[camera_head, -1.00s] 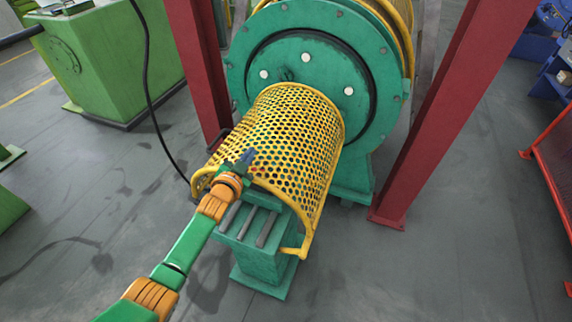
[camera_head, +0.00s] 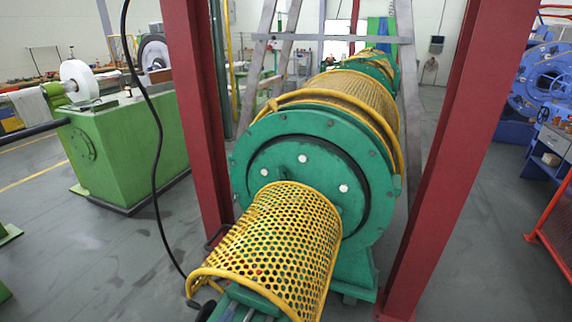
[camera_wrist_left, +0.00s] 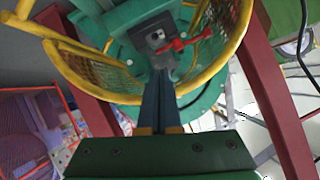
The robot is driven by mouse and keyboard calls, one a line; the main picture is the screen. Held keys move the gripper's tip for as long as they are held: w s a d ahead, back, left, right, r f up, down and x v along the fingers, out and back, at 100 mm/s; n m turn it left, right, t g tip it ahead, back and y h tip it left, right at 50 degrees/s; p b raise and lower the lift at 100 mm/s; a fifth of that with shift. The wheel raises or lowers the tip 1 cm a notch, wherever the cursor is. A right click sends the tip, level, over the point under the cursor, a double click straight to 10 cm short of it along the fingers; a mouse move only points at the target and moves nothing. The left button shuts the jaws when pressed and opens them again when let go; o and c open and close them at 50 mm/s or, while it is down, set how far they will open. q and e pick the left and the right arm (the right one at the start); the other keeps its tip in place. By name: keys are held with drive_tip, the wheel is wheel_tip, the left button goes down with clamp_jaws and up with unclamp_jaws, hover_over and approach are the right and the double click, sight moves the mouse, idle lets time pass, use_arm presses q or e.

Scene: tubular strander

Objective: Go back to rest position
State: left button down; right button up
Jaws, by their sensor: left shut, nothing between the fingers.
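My left gripper (camera_wrist_left: 158,82) shows in the left wrist view, its two dark fingers together with nothing between them. It points towards the green machine end under the yellow perforated guard (camera_head: 280,240); the guard's yellow frame also shows in the left wrist view (camera_wrist_left: 222,65). A small part with a red handle (camera_wrist_left: 184,44) lies beyond the fingertips; I cannot tell how far. In the head view I cannot clearly make out my left gripper at the bottom edge. My right gripper is in neither view.
Red posts stand left (camera_head: 198,110) and right (camera_head: 440,150) of the green strander disc (camera_head: 310,135). A black cable (camera_head: 150,110) hangs at the left, before a green machine (camera_head: 120,150). A red railing (camera_head: 553,215) is at the right. Grey floor is open between.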

use_arm(q)
drive_tip(key=s+a+f+n+g+y, duration=0.15)
drive_tip(key=s+f+g, duration=0.35)
drive_tip(key=s+f, duration=0.85)
drive_tip(key=s+f+g, duration=0.2)
drive_tip(key=s+f, duration=0.1)
drive_tip(key=s, duration=0.4)
drive_tip(key=s+f+n+g, duration=0.1)
drive_tip(key=s+f, duration=0.3)
drive_tip(key=s, duration=0.4)
drive_tip(key=s+f+n+g, duration=0.1)
drive_tip(key=s+f+g, duration=0.2)
drive_tip(key=s, duration=0.5)
drive_tip(key=shift+a+f, duration=0.25)
drive_tip(key=shift+f, duration=0.5)
drive_tip(key=shift+s+n, duration=0.1)
drive_tip(key=shift+n, duration=0.15)
